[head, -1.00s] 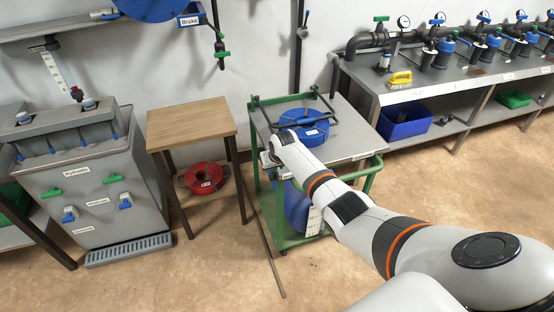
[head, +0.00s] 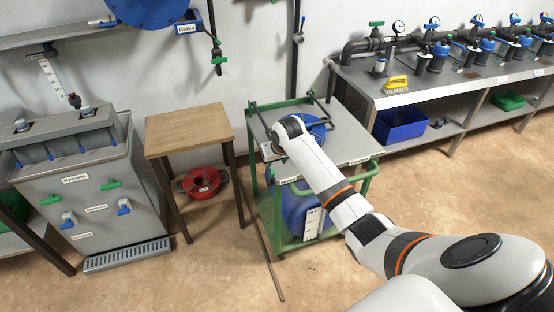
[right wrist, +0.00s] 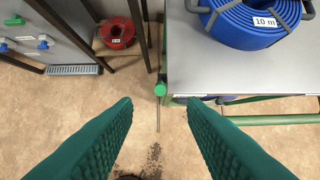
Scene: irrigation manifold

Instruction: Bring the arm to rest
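My right arm reaches in from the lower right of the head view, and its wrist end stands in front of the green-framed cart (head: 352,143). In the head view my right fingers are hidden behind the wrist. In the right wrist view my right gripper (right wrist: 158,102) has its two green ribbed fingers wide apart with nothing between them. Beyond them show the floor and the edge of the cart top. A blue hose coil (head: 318,130) lies on the cart, partly covered by my wrist; it also shows in the right wrist view (right wrist: 252,26), labelled 10 m. My left gripper is out of view.
A wooden table (head: 187,128) stands left of the cart, with a red hose coil (head: 202,182) on its lower shelf. A grey cabinet (head: 100,190) with taps is further left. A bench (head: 450,85) with valves and gauges stands at right. Open floor lies in front.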

